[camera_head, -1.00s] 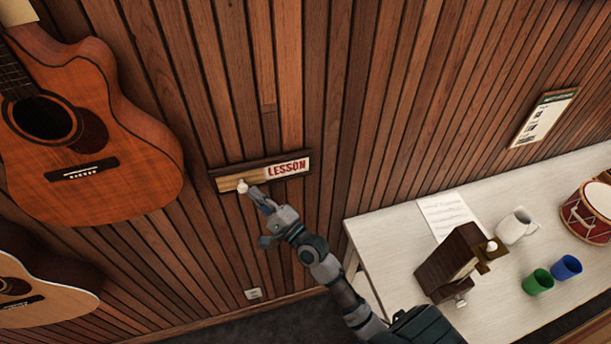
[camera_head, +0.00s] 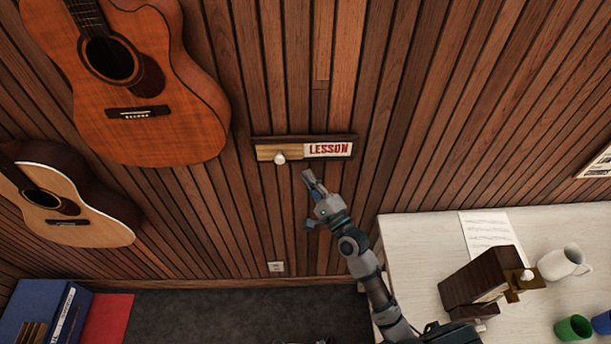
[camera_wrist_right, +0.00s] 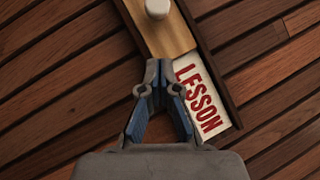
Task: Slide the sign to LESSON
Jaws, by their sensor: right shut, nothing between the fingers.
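The sign (camera_head: 346,138) is a dark wooden frame on the slatted wall, with red LESSON lettering (camera_head: 328,149) showing at its right. A light wood slider (camera_head: 266,153) with a white knob (camera_head: 280,159) covers its left part. My right gripper (camera_head: 308,174) is shut and empty, a little below and right of the knob and apart from it. In the right wrist view the shut fingertips (camera_wrist_right: 159,66) appear in front of the slider's lower end, and the knob (camera_wrist_right: 157,8) is at the top edge. My left gripper is in no view.
Two guitars (camera_head: 165,130) (camera_head: 60,222) hang on the wall at left. A white table (camera_head: 425,240) at right holds a wooden box (camera_head: 478,284), a sheet of music (camera_head: 487,236), a white jug (camera_head: 565,262) and cups. The wall below the sign is largely clear.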

